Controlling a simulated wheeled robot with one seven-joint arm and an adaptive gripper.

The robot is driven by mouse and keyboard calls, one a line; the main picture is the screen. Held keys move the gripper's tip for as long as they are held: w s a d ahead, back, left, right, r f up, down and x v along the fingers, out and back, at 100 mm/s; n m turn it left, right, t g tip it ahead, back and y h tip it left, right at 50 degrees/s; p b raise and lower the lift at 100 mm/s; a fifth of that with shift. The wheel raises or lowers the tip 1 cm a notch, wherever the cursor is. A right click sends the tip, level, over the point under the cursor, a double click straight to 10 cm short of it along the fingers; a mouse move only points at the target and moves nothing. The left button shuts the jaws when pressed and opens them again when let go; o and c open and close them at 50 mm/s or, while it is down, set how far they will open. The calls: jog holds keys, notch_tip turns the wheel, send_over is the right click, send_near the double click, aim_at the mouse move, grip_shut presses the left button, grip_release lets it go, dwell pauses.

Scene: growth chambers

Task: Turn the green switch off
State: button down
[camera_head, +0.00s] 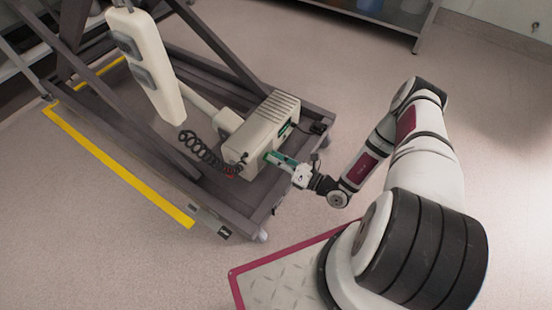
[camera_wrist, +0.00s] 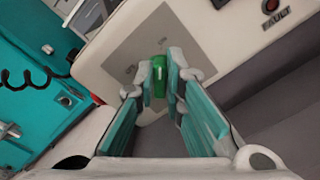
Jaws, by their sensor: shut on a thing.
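The green switch (camera_wrist: 159,66) is on a grey plate (camera_wrist: 184,35) on the face of a beige control box, in the wrist view. The same box (camera_head: 268,118) stands on the low metal frame in the head view. My gripper (camera_wrist: 160,80) has its two teal fingers on either side of the switch, shut on it. In the head view my gripper (camera_head: 270,157) reaches the front face of the box from the right.
A red button (camera_wrist: 270,5) labelled FAULT is at the upper right of the box face. A black coiled cord (camera_head: 203,154) hangs left of the box. The floor at the lower left is clear.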

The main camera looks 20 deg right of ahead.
jog(key=shift+s+a+n+p, duration=0.1)
jog(key=shift+n+p, duration=1.6)
jog(key=shift+n, duration=1.15)
jog(key=shift+s+a+n+p, duration=0.15)
jog(key=shift+n+p, duration=1.55)
jog(key=shift+n, duration=1.2)
jog(key=shift+s+a+n+p, duration=0.1)
jog(key=shift+n+p, duration=1.6)
jog(key=shift+n, duration=1.15)
jog(key=shift+f, duration=0.1)
jog(key=c, duration=1.7)
grip_release()
jog(key=shift+w, duration=0.1)
jog(key=shift+d, duration=0.1)
jog(key=v, duration=1.2)
